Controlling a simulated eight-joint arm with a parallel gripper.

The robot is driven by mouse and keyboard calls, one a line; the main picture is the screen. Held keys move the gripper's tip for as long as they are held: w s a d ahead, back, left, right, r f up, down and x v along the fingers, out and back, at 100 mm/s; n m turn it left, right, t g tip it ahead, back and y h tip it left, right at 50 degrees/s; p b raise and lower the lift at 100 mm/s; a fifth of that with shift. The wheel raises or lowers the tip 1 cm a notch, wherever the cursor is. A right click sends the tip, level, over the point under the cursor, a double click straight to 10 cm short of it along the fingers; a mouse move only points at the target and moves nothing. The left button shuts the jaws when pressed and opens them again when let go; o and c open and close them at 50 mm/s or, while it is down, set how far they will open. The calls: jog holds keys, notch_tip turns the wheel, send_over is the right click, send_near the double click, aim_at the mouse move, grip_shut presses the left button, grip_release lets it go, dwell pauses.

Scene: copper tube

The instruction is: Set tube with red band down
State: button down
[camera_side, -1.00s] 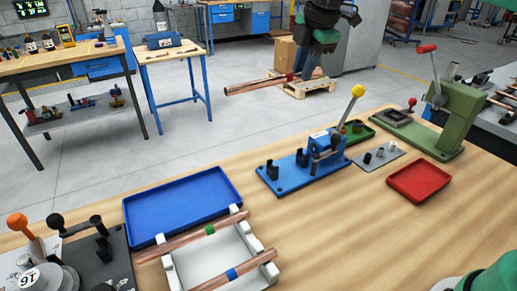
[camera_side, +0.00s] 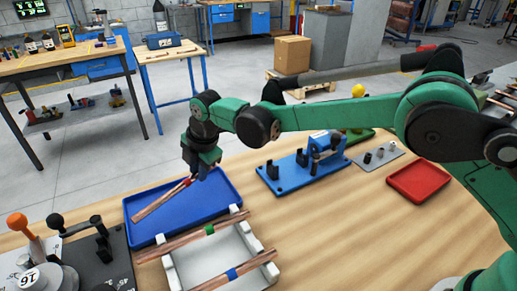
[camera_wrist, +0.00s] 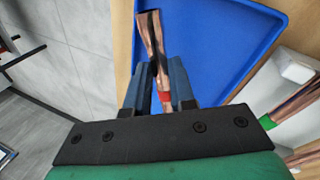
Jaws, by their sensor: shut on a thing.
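The copper tube with the red band (camera_side: 165,198) is in my gripper (camera_side: 196,176), over the blue tray (camera_side: 222,190). In the side view it slants down to the left, and I cannot tell whether its lower end touches the tray floor. In the wrist view the tube (camera_wrist: 151,40) runs away between the two fingers of my gripper (camera_wrist: 161,85), with its red band (camera_wrist: 165,97) between them. The blue tray (camera_wrist: 218,35) lies beyond. My gripper is shut on the tube near the band.
A white rack (camera_side: 205,272) in front of the tray holds a green-banded tube (camera_side: 185,240) and a blue-banded tube (camera_side: 245,269). A blue bending fixture (camera_side: 300,170) stands to the right, with a red tray (camera_side: 418,180) farther right. Bare tabletop lies between.

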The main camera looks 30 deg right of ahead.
aim_at(201, 189)
jog(key=shift+f, duration=1.8)
jog(key=c, duration=1)
grip_release()
jog(key=shift+f, duration=0.1)
jog(key=v, duration=1.2)
jog(key=s+d+r+m+t, duration=0.1)
jog(key=s+d+r+m, duration=0.25)
jog(key=d+m, duration=0.35)
jog(key=s+d+m+t, duration=0.1)
jog(key=s+d+m, duration=0.3)
jog(key=m, duration=0.1)
jog(key=s+d+f+m+t+h, duration=0.1)
jog(key=s+d+m, duration=0.3)
jog(key=d+m, duration=0.1)
jog(key=s+d+f+m, duration=0.1)
jog(key=s+d+m, duration=0.3)
jog(key=s+m, duration=0.1)
jog(key=shift+s+d+m+t, duration=0.1)
jog(key=shift+d+m+t, duration=0.1)
jog(key=shift+m+t, duration=0.15)
